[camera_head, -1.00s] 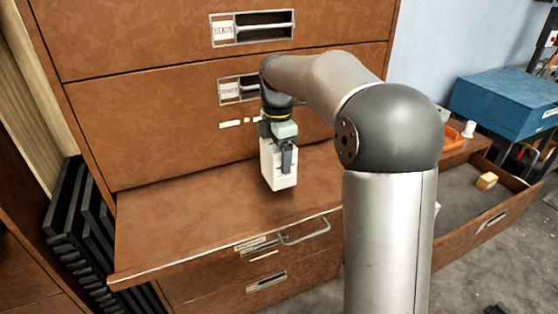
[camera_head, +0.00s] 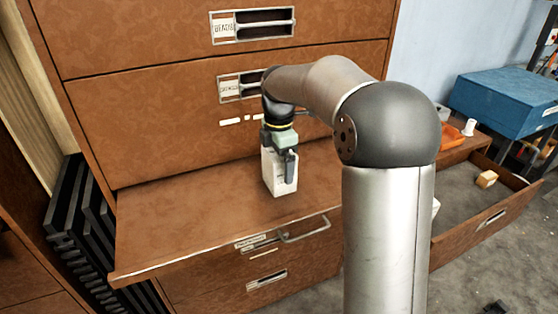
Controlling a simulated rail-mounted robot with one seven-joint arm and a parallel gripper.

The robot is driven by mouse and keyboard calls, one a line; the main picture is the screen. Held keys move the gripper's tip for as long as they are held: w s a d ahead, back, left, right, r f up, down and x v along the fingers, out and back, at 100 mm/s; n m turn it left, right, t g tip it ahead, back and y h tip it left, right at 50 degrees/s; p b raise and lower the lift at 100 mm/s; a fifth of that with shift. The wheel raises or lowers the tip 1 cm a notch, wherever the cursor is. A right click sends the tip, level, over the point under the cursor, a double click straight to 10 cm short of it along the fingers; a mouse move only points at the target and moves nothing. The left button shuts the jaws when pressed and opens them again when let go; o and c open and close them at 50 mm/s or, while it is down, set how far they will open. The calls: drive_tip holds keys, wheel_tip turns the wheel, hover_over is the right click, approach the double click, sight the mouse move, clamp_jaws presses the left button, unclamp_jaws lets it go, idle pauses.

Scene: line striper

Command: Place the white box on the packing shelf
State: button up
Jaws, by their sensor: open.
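The white box (camera_head: 273,176) stands upright on the brown pull-out shelf (camera_head: 190,226) of the cabinet, right of its middle. My gripper (camera_head: 284,168) points down over the box, with a dark finger along its right front side. The jaws are open around the top of the box; the far finger is hidden. The underside of the box appears to meet the shelf surface.
The cabinet's drawer fronts (camera_head: 180,130) rise behind the shelf. A metal handle (camera_head: 305,232) sits at the front edge. At right are an open drawer with a small wooden block (camera_head: 487,179), an orange tray (camera_head: 452,135) and a blue box (camera_head: 508,98). The left part of the shelf is clear.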

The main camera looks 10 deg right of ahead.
wheel_tip(320, 180, up, 12)
drive_tip(key=shift+r, duration=0.15)
drive_tip(key=s+f+m, duration=0.6)
drive_tip(key=s, duration=0.4)
drive_tip(key=s+f+m, duration=0.6)
drive_tip(key=s+m, duration=0.1)
drive_tip(key=s, duration=0.3)
drive_tip(key=s+f+m, duration=0.6)
drive_tip(key=s+m, duration=0.1)
drive_tip(key=s, duration=0.3)
drive_tip(key=shift+s+f+t, duration=0.2)
drive_tip(key=shift+s+t, duration=0.1)
drive_tip(key=shift+s, duration=0.05)
